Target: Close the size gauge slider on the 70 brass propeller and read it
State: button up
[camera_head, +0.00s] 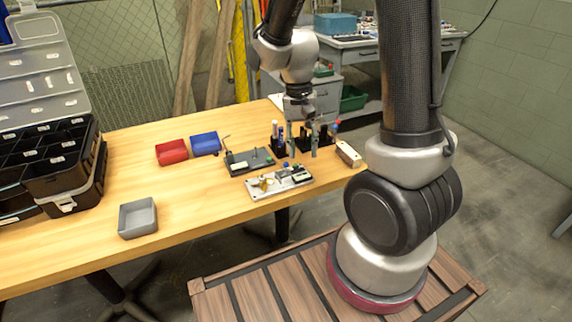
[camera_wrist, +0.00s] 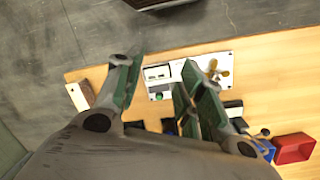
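The size gauge (camera_head: 279,184) is a pale plate with a small display and coloured knobs, lying on the wooden table near its front edge. A brass propeller (camera_head: 263,183) sits at its left end. In the wrist view the gauge (camera_wrist: 160,87) shows partly between and behind my fingers, with the propeller (camera_wrist: 217,72) at its right end. A green knob (camera_wrist: 157,96) shows below the display. My gripper (camera_head: 302,146) is open and empty, with its fingers spread above the table behind the gauge; it also shows in the wrist view (camera_wrist: 157,77). I cannot read the display or the slider's position.
A dark device (camera_head: 249,162) lies just behind the gauge. Black holders with coloured-topped tools (camera_head: 275,148) stand near my fingers. A wooden block (camera_head: 349,153) lies right. Red (camera_head: 171,152) and blue (camera_head: 205,144) bins, a grey tray (camera_head: 138,217) and an organiser case (camera_head: 62,170) are left.

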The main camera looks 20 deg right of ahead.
aim_at(286, 164)
jog(key=w+f+m, duration=0.1)
jog(key=w+m, duration=0.1)
jog(key=w+a+f+m+t, duration=0.1)
jog(key=w+m, duration=0.1)
jog(key=m, duration=0.1)
jog(key=w+f+m, duration=0.1)
jog(key=w+m, duration=0.1)
jog(key=shift+w+a+f+m+t, duration=0.2)
jog(key=shift+w+f+m+t, duration=0.1)
jog(key=shift+m, duration=0.1)
jog(key=shift+w+m, duration=0.3)
jog(key=shift+m, duration=0.7)
notch_tip(286, 164, down, 8)
jog(key=shift+r, duration=0.15)
grip_shut()
jog(key=shift+a, duration=0.1)
